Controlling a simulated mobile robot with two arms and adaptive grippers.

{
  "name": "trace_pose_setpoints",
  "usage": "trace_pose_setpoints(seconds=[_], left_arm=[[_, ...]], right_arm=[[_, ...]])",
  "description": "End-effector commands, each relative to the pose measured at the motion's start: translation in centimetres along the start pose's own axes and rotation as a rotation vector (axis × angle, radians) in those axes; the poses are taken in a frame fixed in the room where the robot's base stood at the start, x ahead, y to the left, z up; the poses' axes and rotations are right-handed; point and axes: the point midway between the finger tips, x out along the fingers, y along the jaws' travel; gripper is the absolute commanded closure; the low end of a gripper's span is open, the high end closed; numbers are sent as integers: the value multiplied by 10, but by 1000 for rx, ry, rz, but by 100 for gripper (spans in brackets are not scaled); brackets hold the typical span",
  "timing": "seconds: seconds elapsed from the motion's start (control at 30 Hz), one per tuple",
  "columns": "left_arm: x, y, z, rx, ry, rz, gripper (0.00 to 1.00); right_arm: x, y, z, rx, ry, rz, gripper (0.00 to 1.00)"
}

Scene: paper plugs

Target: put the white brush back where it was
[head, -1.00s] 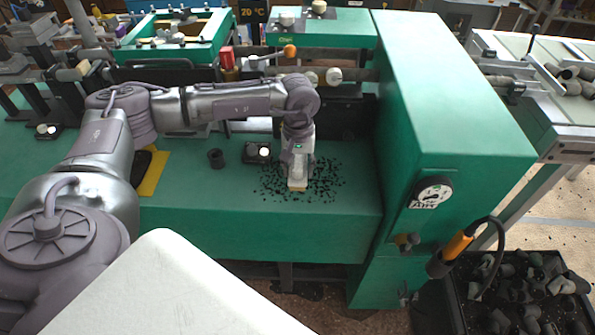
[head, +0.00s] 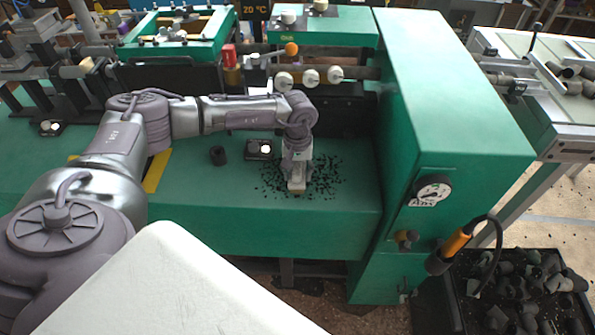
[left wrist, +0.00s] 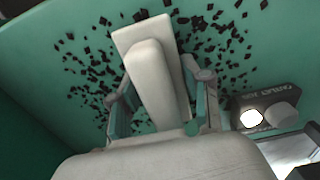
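My left gripper (head: 297,172) is over the green bench (head: 330,225), pointing down at a patch of scattered black chips (head: 325,180). It is shut on the white brush (head: 296,186), whose lower end is at or just above the chips; I cannot tell if it touches the bench. In the left wrist view the pale brush (left wrist: 158,75) lies between the two fingers (left wrist: 155,98), with chips on both sides of it. My right gripper is not in view.
White knobs (head: 310,76) are behind my forearm. A yellow-edged item (head: 157,170) lies partly behind my arm.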

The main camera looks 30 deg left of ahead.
Motion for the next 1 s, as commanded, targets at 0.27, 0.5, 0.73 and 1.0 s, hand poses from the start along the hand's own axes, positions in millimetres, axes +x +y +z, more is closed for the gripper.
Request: trace_pose_setpoints(seconds=[0.27, 0.5, 0.73, 1.0], left_arm=[[-1, 0, 0, 0, 0, 0, 29], [-7, 0, 0, 0, 1, 1, 29], [-46, 1, -1, 0, 5, 4, 29], [-100, 1, -1, 2, 4, 3, 29]], right_arm=[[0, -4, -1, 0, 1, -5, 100], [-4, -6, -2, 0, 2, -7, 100], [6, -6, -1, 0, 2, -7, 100], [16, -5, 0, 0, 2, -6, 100]])
